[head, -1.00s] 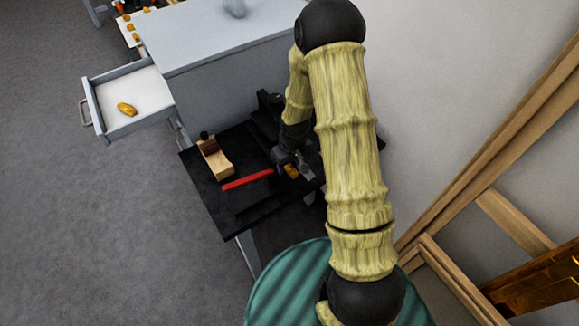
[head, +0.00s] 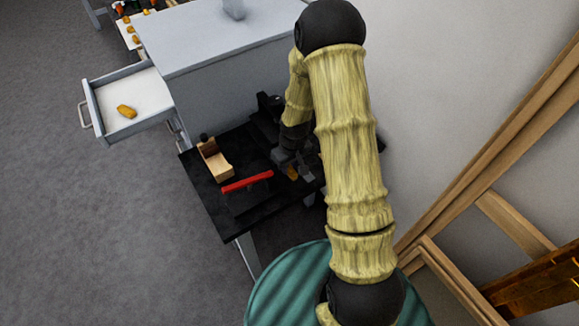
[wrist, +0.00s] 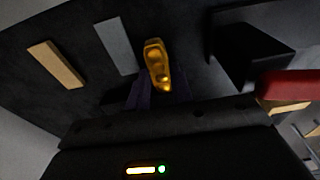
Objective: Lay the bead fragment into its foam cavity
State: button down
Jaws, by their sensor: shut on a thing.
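A gold, elongated fragment (wrist: 157,65) with a rounded hollow shows in the wrist view, held at the tips of my gripper (wrist: 158,88). In the head view, my gripper (head: 290,165) is low over the black table's right part, and a bit of the gold fragment (head: 292,173) shows below it. My gripper is shut on this fragment. Whether the fragment touches the surface under it I cannot tell. Another gold piece (head: 127,111) lies in the open, white-lined drawer (head: 105,93). I cannot make out a foam cavity in either view.
A red bar (head: 247,182) and a wooden block with a dark knob (head: 215,161) are on the black table (head: 240,212). A grey cabinet (head: 215,80) stands behind. A white tray (head: 128,33) with several gold pieces is at the upper left. A green, ridged round object (head: 290,285) is in front.

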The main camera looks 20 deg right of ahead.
aim_at(290, 168)
notch_tip(290, 168, up, 18)
jog(key=b, duration=0.1)
jog(key=shift+b, duration=0.4)
jog(key=shift+s, duration=0.1)
dwell(0.6)
